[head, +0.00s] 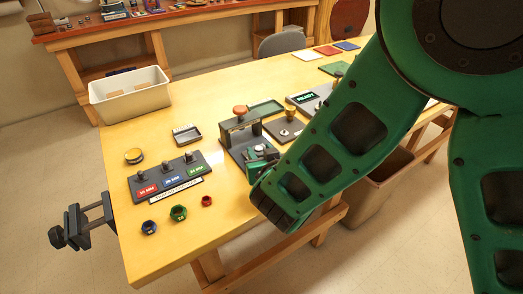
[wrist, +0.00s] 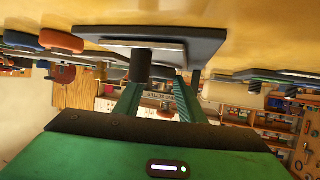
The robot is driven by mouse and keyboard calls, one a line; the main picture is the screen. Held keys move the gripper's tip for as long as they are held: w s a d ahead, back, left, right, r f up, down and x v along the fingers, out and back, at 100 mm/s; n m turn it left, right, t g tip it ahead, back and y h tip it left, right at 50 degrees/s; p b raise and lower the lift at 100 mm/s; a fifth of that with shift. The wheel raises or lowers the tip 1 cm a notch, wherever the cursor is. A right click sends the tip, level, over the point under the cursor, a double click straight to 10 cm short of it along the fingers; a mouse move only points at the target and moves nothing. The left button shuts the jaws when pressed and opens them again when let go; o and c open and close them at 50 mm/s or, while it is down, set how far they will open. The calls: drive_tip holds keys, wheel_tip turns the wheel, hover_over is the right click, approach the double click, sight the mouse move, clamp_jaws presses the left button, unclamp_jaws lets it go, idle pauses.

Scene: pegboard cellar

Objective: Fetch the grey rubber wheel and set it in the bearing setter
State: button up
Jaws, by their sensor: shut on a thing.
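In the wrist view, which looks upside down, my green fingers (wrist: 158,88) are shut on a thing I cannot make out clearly. A dark plate and a dark cylinder (wrist: 141,66) show at the fingertips. The grey rubber wheel is not clearly visible in either view.
An orange round piece (wrist: 60,40) and a blue one (wrist: 20,39) show in the wrist view. A white bin (head: 130,95) is at the table's left edge.

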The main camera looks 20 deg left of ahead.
idle(0.3)
drive_tip(key=o, duration=1.5)
drive_tip(key=shift+r, duration=3.1)
